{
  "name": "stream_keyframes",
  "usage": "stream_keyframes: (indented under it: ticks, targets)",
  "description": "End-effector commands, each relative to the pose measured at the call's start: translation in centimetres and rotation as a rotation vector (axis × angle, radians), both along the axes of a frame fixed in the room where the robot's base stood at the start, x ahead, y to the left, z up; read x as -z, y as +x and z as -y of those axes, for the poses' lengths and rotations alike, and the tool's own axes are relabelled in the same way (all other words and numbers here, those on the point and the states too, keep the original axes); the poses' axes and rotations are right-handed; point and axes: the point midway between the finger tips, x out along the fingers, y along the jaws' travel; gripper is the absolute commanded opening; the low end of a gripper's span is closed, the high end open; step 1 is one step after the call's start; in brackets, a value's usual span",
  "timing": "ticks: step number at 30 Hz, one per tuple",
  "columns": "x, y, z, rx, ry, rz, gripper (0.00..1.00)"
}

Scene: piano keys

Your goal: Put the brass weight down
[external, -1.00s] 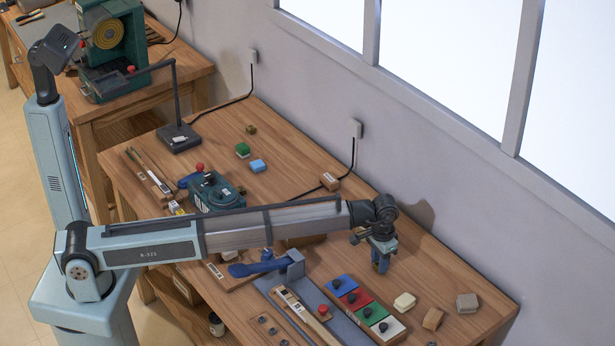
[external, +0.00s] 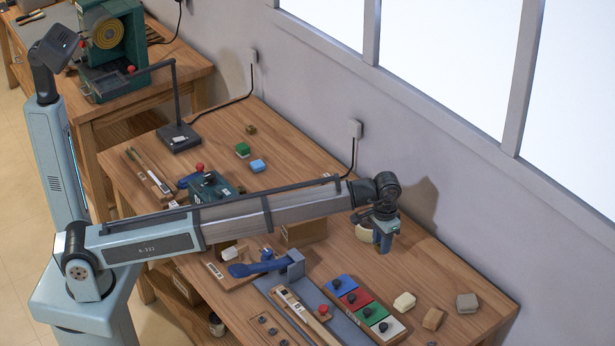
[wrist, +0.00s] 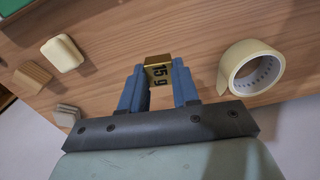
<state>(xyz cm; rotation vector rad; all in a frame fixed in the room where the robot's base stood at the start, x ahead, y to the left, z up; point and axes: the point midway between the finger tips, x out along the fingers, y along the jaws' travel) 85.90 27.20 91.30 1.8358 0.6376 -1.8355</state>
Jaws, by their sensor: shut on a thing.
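The brass weight (wrist: 158,72), a small gold block marked "15 g", is between the two blue fingers of my gripper (wrist: 159,85) in the wrist view. The fingers are shut on it from both sides. In the external view my gripper (external: 383,240) points down over the rear right part of the workbench (external: 440,270), and the weight cannot be made out there. Wood shows around the weight in the wrist view; whether it touches the bench I cannot tell.
A roll of cream tape (wrist: 250,68) stands close beside my gripper. A cream block (wrist: 62,53) and a wooden block (wrist: 33,76) lie on the other side. The blue, red, green and white panel (external: 363,308) is in front.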

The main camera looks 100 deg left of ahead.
Motion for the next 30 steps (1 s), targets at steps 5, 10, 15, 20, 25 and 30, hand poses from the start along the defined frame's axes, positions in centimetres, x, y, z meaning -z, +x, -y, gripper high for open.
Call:
stream_keyframes:
  ticks: [5, 10, 15, 20, 25, 30]
  targets:
    - [-1.8, 0.1, 0.0, 0.000, 0.001, 0.001, 0.02]
    - [-2.3, 0.0, 0.0, -0.001, 0.000, 0.000, 0.02]
    - [-2.2, -0.6, -1.7, -0.021, 0.000, 0.000, 0.02]
    - [-2.2, -2.4, -6.3, -0.079, 0.000, 0.000, 0.02]
    - [-2.2, -5.4, -12.5, -0.160, -0.001, -0.001, 0.02]
    - [-2.2, -8.8, -18.6, -0.242, -0.001, -0.001, 0.02]
